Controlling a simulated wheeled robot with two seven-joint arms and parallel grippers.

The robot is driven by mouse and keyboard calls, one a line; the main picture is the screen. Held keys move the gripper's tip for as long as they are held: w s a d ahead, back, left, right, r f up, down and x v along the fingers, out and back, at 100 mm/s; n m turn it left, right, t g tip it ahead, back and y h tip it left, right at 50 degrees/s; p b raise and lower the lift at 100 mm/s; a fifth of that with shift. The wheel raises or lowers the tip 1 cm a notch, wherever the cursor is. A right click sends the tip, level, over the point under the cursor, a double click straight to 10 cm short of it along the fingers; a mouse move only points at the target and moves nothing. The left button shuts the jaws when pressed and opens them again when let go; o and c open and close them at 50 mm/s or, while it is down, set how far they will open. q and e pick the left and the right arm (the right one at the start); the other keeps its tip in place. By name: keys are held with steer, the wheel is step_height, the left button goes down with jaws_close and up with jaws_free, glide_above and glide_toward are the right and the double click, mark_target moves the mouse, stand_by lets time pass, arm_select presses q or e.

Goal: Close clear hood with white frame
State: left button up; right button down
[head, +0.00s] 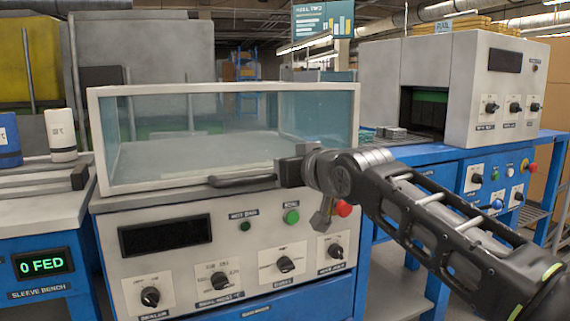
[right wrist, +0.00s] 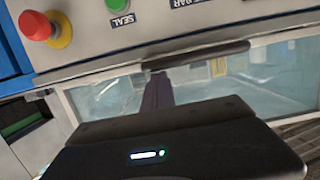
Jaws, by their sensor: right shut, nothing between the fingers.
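The clear hood with white frame (head: 225,92) sits over the bed of the sealing machine, its lower front rail down at the machine's top edge. I cannot tell whether a small gap remains under it. Its dark handle (head: 243,181) runs along the lower front rail. My right gripper (head: 283,174) is shut and empty at the right end of the handle. In the right wrist view, which is upside down, the closed fingers (right wrist: 157,88) reach to the handle (right wrist: 195,58); contact is unclear. The hood's glass (right wrist: 220,85) shows behind. My left gripper is out of view.
The machine front (head: 225,265) has a display, knobs, a green button (head: 292,217) and a red button (head: 343,208) below my right wrist. A sleeve bench (head: 42,265) with bottles stands left. A grey oven-like machine (head: 455,85) on a blue bench stands right.

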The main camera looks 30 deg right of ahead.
mark_target(285, 145)
step_height(285, 145, up, 4)
steer(key=p, duration=0.3)
steer(key=s+f, duration=0.1)
steer(key=s, duration=0.8)
steer(key=shift+a+f, duration=0.25)
